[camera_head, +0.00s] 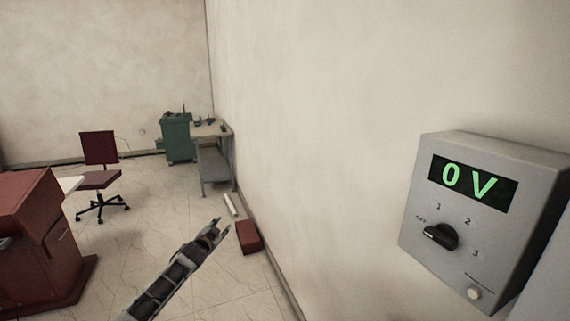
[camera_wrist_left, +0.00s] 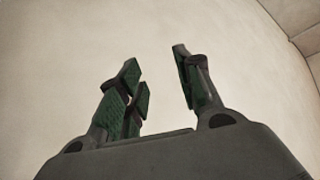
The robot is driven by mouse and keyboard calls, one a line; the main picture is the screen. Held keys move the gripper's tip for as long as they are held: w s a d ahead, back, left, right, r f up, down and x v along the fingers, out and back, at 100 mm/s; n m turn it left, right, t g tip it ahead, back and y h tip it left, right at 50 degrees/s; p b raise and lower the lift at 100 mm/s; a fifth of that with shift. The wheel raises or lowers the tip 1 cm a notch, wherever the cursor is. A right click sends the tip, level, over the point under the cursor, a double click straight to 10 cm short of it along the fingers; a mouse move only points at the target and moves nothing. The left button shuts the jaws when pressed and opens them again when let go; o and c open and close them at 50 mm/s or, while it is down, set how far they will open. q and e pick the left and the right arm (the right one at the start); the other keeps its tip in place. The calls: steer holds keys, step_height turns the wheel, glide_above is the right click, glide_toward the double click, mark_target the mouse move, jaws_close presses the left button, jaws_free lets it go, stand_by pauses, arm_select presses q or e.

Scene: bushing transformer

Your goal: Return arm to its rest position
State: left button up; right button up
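My left gripper (camera_head: 219,229) comes in from the bottom of the head view, in front of the floor and low left of the wall box. In the left wrist view its fingers (camera_wrist_left: 160,85) stand apart with nothing between them, and plain wall lies beyond. A grey control box (camera_head: 484,222) hangs on the wall at the right of the head view. Its display (camera_head: 468,184) reads 0 V in green. Its black knob (camera_head: 441,236) sits among marks 1, 2 and 3, and a pale round button (camera_head: 474,294) is below. My right gripper is out of view.
A red cabinet (camera_head: 30,235) stands at the left, with an office chair (camera_head: 98,170) behind it. A green cabinet (camera_head: 177,138) and a grey bench (camera_head: 216,165) stand along the far wall. A red box (camera_head: 249,238) lies on the floor by the wall. The air around the gripper looks clear.

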arm_select(q)
steer(key=s+a+f+n+g+y, duration=0.1)
steer(key=s+a+f, duration=0.15)
steer(key=f, duration=0.55)
steer(key=s+a+f+n+g, duration=0.15)
steer(key=s+f, duration=0.25)
steer(key=f, duration=0.5)
steer(key=s+a+f+g+y, duration=0.1)
steer(key=s+a+f, duration=0.25)
steer(key=f, duration=0.45)
steer(key=s+f+n+g, duration=0.2)
steer(key=s+f+g, duration=0.2)
steer(key=s+f, duration=1.5)
steer(key=s+d+f+n+g, duration=0.1)
steer(key=s+d+f+g, duration=0.1)
steer(key=s+f, duration=0.7)
steer(key=s+d+f+n+g, duration=0.1)
steer(key=s+f, duration=0.4)
steer(key=s, duration=0.9)
steer(key=s+d+f+g, duration=0.1)
steer(key=s+f, duration=0.1)
steer(key=s, duration=0.7)
steer(key=s+d+f+g, duration=0.1)
steer(key=s+d+f, duration=0.1)
steer(key=s, duration=0.7)
steer(key=s+d+f+g, duration=0.1)
steer(key=s+f+g, duration=0.1)
steer(key=s, duration=0.8)
steer(key=shift+d, duration=0.35)
